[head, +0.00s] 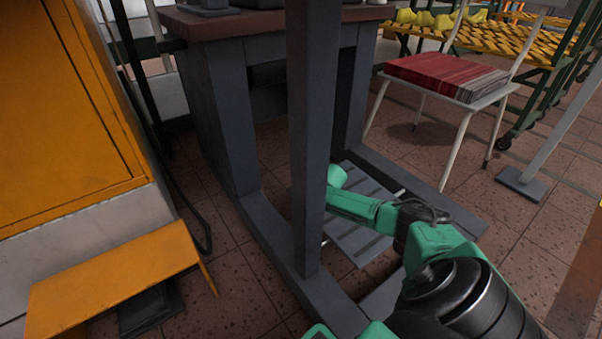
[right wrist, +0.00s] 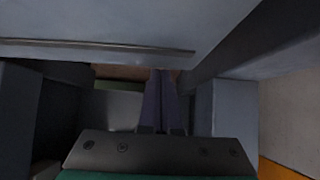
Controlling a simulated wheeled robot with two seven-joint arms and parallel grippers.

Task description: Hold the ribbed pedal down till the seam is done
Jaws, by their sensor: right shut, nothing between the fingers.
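The ribbed pedal (head: 352,238) is a grey-blue slatted plate low under the workbench, partly covered by my right arm and an upright post. In the head view my green right forearm reaches over it from the lower right. The right gripper's tip is hidden behind the post there. In the right wrist view my right gripper (right wrist: 161,75) has its two fingers together, with nothing between them. I cannot tell whether they touch the pedal or whether it is pressed. The seam is out of view. My left gripper is not in view.
The grey post (head: 312,130) stands in front of my right arm. The workbench (head: 222,110) frames the space around the pedal. A chair with a red stack (head: 445,77) stands right. An orange cabinet (head: 60,110) and step (head: 115,275) are left. Tiled floor is open at right.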

